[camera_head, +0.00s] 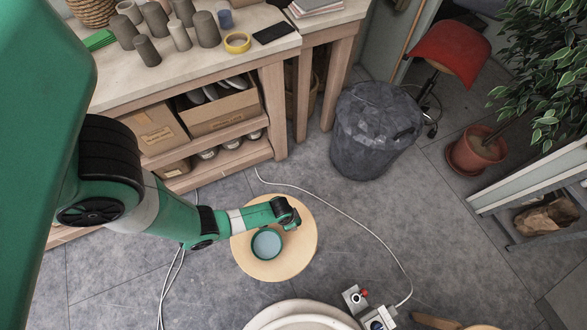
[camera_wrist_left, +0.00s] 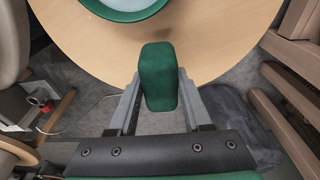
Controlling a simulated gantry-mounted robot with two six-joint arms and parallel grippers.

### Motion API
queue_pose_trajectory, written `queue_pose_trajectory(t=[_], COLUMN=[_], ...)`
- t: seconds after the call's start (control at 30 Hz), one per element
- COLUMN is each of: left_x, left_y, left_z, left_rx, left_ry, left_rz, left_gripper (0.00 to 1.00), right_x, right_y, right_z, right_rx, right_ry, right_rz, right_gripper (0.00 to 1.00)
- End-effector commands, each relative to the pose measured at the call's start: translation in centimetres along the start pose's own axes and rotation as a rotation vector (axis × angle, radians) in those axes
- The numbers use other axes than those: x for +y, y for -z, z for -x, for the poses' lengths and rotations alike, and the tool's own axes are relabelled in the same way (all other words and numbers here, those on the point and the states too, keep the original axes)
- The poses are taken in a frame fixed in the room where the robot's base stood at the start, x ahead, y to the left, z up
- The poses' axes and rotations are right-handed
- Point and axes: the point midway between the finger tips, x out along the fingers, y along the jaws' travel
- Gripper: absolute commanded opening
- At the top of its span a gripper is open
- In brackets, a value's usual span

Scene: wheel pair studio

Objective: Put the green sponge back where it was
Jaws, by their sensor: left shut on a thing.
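In the left wrist view, a dark green sponge (camera_wrist_left: 158,75) stands between the two grey fingers of my left gripper, which is shut on it. The head view shows my left gripper (camera_head: 290,216) over the upper right part of a round wooden stool top (camera_head: 298,258). I cannot make out the sponge clearly there. A green-rimmed bowl with pale blue contents (camera_head: 267,243) sits on the stool, just below and left of the gripper. The stool top (camera_wrist_left: 225,45) and bowl (camera_wrist_left: 125,14) also show in the left wrist view. My right gripper is not in view.
A workbench (camera_head: 185,62) at the upper left holds several grey cylinders, yellow tape (camera_head: 237,42), a dark flat slab (camera_head: 273,33) and a bright green ribbed item (camera_head: 100,40). A bagged bin (camera_head: 375,130) stands right. A pottery wheel (camera_head: 305,318) is at the bottom. A cable crosses the floor.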

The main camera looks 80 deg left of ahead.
Motion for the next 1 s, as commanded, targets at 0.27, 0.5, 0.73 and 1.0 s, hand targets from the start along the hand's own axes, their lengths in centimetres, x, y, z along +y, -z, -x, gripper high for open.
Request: queue_pose_trajectory(t=[0.27, 0.5, 0.73, 1.0], left_x=[-0.4, -0.4, -0.4, -0.4], left_y=[0.9, 0.5, 0.5, 0.4], left_z=[-2.0, -4.7, -4.6, -4.7], left_rx=[0.001, 0.000, 0.001, 0.000], left_ry=[0.000, 0.000, 0.000, 0.000], left_rz=[0.001, -0.001, 0.000, 0.000], left_gripper=[0.00, 0.00, 0.00, 0.79], right_x=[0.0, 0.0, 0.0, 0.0], right_y=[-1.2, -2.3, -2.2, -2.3], right_z=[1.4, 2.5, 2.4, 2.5], right_rx=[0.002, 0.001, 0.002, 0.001], right_ry=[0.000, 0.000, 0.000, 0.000], right_rz=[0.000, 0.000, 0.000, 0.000], right_gripper=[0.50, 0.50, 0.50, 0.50])
